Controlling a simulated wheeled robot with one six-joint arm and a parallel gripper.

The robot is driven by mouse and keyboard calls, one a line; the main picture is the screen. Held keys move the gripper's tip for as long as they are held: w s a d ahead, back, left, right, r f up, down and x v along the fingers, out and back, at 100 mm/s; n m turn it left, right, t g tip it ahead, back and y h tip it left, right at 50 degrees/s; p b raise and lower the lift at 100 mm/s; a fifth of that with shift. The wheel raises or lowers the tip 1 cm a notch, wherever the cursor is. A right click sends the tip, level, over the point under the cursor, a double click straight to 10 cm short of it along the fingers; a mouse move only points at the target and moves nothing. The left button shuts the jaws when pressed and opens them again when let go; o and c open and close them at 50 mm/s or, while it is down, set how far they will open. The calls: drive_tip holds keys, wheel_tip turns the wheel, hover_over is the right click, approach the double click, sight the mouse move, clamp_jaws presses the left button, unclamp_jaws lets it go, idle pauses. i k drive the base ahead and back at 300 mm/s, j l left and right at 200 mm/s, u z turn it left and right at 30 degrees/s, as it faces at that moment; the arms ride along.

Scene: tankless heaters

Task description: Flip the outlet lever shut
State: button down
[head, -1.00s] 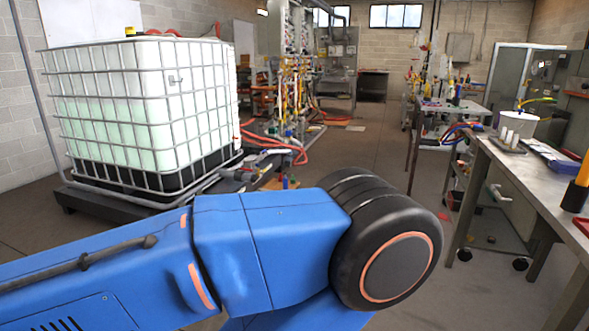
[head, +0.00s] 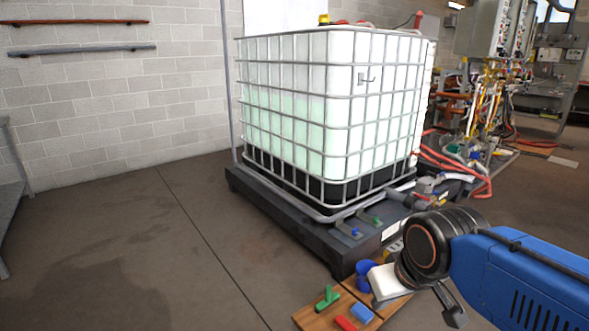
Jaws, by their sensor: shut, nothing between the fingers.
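I cannot single out the outlet lever. Upright equipment (head: 490,35) with yellow and red hoses stands at the back right, too small to make out its handles. Grey fittings (head: 428,188) lie low at the right of the caged tank (head: 340,110). Small blue (head: 348,230) and green (head: 372,220) pieces sit on the tank's dark base. My gripper (head: 450,305) shows only in part at the lower right, below my black arm joint. It is shut and empty, well apart from the equipment and the tank.
A wooden board (head: 313,318) at the bottom holds a green T-shaped piece (head: 327,297), a red piece (head: 345,323) and a blue block (head: 362,312). A blue cup (head: 366,275) is beside my arm. Orange hoses (head: 455,165) cross the floor. Floor at left (head: 130,250) is clear.

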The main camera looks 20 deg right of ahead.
sight(422, 197)
drive_tip(key=i+l+z, duration=0.1)
drive_tip(key=l+z, duration=0.15)
drive_tip(key=z, duration=0.2)
drive_tip(key=i+l+z, duration=0.15)
drive_tip(key=z, duration=0.3)
drive_tip(key=i+l+z, duration=0.2)
drive_tip(key=z, duration=0.2)
drive_tip(key=i+l+z, duration=0.1)
drive_tip(key=z, duration=0.35)
drive_tip(key=i+l+z, duration=0.15)
drive_tip(key=i, duration=0.55)
drive_tip(key=i+l+z, duration=0.2)
drive_tip(key=i, duration=0.5)
drive_tip(key=i+u, duration=0.4)
drive_tip(key=i+l+u, duration=0.1)
drive_tip(key=u, duration=0.35)
drive_tip(key=i+l+u, duration=0.25)
drive_tip(key=i+u, duration=0.15)
drive_tip(key=i+l+u, duration=0.25)
drive_tip(key=u, duration=0.15)
drive_tip(key=i+l+u, duration=0.2)
drive_tip(key=u, duration=0.15)
drive_tip(key=i+l+u, duration=0.2)
drive_tip(key=l+u, duration=0.15)
drive_tip(key=l, duration=0.1)
